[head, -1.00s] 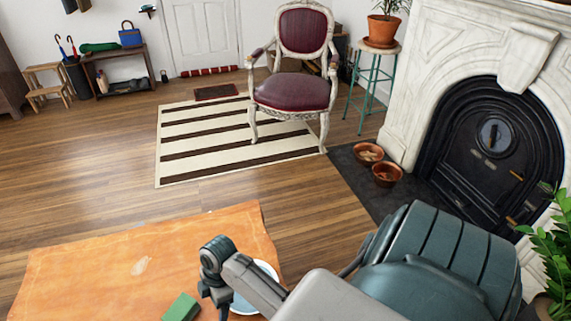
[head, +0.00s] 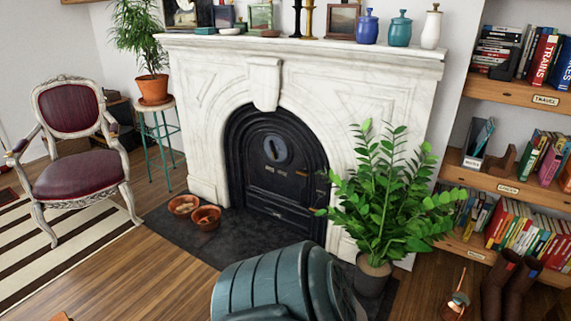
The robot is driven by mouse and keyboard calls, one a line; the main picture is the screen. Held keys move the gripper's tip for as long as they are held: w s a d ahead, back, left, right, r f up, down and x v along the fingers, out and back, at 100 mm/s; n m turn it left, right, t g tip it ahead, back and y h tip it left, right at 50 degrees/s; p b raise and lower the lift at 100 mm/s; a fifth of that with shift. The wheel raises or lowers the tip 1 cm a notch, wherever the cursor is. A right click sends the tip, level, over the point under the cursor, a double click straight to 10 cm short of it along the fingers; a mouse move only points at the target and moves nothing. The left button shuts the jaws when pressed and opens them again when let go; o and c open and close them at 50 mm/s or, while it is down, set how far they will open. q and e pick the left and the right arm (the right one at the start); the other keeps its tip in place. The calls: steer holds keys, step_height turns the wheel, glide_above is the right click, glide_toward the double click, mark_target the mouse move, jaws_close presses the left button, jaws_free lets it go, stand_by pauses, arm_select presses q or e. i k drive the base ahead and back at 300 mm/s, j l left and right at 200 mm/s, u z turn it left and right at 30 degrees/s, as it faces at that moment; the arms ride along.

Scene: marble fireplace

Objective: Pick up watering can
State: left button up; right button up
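A small copper vessel (head: 455,306) with a thin upright part stands on the floor at the lower right, beside the brown boots. It looks like the watering can, but it is small and cut off by the bottom edge, so I cannot be sure. Neither of my grippers is in view, so I cannot see what they hold.
A teal ribbed seat back (head: 275,285) is at the bottom centre. A leafy potted plant (head: 385,195) stands before the marble fireplace (head: 400,85). Brown boots (head: 497,290) are by the bookshelf (head: 470,160).

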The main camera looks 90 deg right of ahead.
mark_target(457, 306)
steer(key=z, duration=2.05)
steer(key=j+z, duration=0.1)
steer(key=z, duration=0.35)
steer(key=j+z, duration=0.15)
steer(key=z, duration=0.35)
steer(key=j+z, duration=0.15)
steer(key=z, duration=0.3)
steer(key=j+z, duration=0.1)
steer(key=z, duration=0.35)
steer(key=j+z, duration=0.1)
steer(key=z, duration=0.4)
steer(key=k+l, duration=0.05)
